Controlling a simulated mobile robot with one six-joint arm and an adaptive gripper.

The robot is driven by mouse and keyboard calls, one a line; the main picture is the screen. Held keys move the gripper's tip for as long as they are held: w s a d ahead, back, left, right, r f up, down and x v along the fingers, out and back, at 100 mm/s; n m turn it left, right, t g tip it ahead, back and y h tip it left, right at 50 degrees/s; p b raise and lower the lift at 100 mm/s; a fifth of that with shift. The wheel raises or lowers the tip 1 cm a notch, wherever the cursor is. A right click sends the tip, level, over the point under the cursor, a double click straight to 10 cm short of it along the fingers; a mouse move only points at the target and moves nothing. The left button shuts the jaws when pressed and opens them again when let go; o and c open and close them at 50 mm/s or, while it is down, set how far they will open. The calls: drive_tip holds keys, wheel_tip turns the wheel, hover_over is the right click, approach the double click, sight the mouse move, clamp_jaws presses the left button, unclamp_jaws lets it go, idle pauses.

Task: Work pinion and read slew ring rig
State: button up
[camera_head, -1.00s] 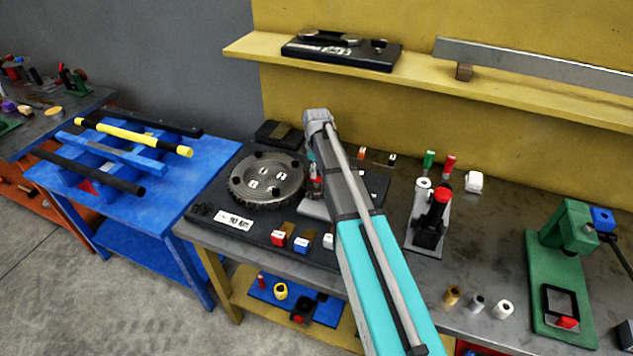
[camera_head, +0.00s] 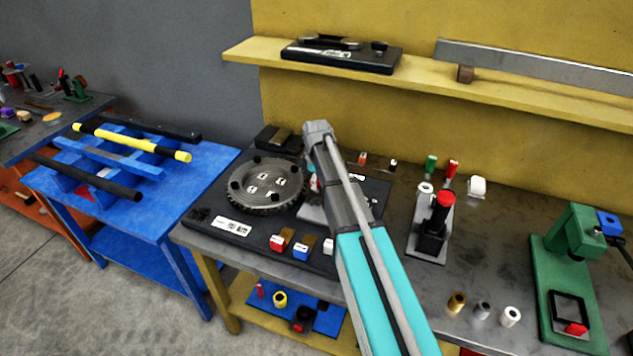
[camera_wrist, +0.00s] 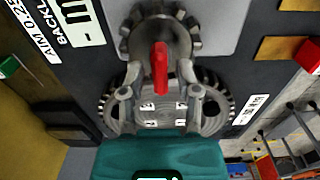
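The grey toothed slew ring (camera_head: 262,203) lies flat on a dark base plate (camera_head: 205,221) at the bench's left end. Its toothed rim also shows in the wrist view (camera_wrist: 225,105), with small marked white tiles inside. The smaller grey pinion (camera_wrist: 137,30) stands at the top centre of the wrist view, with an upright red handle (camera_wrist: 160,62). My gripper (camera_wrist: 160,80) is open, its two grey fingers apart, with the handle between them and visible gaps on both sides. In the head view my arm hides most of the pinion. A display marked "BACKL..." and "AIM" (camera_wrist: 42,28) is partly cut off.
Red, blue and white blocks (camera_head: 302,250) sit along the plate's front edge. A black stand with a red top (camera_head: 436,222) and a green press (camera_head: 570,270) stand to the right. A yellow shelf (camera_head: 420,75) runs behind. A blue rack table (camera_head: 205,165) stands left.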

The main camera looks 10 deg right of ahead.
clamp_jaws()
drive_tip(key=shift+m, duration=2.2)
drive_tip(key=shift+o, duration=1.5)
unclamp_jaws()
drive_tip(key=shift+n, duration=0.5)
